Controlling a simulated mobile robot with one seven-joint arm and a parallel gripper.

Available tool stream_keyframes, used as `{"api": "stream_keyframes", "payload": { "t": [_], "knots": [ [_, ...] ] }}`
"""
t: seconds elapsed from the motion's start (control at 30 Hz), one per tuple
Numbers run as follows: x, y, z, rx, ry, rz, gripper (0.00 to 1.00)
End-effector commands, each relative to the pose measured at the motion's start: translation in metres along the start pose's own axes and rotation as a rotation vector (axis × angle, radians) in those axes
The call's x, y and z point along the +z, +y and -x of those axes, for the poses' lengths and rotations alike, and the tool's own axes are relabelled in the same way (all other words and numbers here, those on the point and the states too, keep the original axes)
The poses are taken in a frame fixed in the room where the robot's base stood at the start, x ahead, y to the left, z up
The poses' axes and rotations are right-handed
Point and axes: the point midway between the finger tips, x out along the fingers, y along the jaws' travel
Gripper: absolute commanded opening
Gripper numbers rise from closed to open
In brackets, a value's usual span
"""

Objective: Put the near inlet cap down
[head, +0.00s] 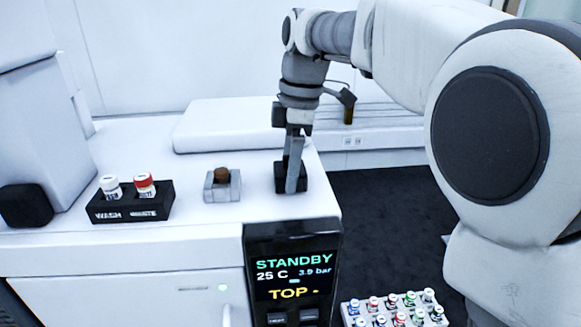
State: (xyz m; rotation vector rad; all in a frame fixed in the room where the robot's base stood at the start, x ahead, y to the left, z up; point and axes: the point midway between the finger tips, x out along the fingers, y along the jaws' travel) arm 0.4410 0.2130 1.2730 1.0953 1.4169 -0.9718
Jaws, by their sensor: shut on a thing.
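My gripper (292,186) points straight down at the right part of the white top. Its fingers are shut, with their tips at a small black block (304,180). The near inlet cap is between the fingers and hidden by them; I cannot make out its shape or whether it touches the block. To the left, a small grey block (222,190) holds a brown round-topped piece (221,174), apart from my gripper.
A black rack (130,210) marked WASH and WASTE holds a white-capped bottle (110,187) and a red-capped bottle (145,185). A display (292,275) reads STANDBY. A tray of coloured-cap vials (395,310) is at the lower right. The top is clear between the blocks.

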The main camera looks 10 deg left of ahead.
Motion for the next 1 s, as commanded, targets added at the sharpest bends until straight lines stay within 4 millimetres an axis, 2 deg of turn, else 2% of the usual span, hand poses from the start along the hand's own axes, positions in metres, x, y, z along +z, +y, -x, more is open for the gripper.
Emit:
{"api": "stream_keyframes", "payload": {
  "t": [0.27,0.3,0.43,0.47,0.77,0.87,1.0],
  "knots": [
    [0.001,0.000,-0.003,0.001,0.000,0.000,0.16],
    [0.001,0.000,-0.003,0.001,0.000,0.000,0.73],
    [0.001,0.000,-0.002,0.001,0.000,0.000,0.96],
    [0.001,0.000,-0.002,0.001,0.000,0.000,0.99],
    [0.000,0.000,0.000,0.001,0.000,0.000,0.99],
    [0.000,0.001,0.007,0.003,0.000,0.000,0.99],
    [0.000,0.001,0.032,0.005,0.001,0.000,0.99]
  ]
}}
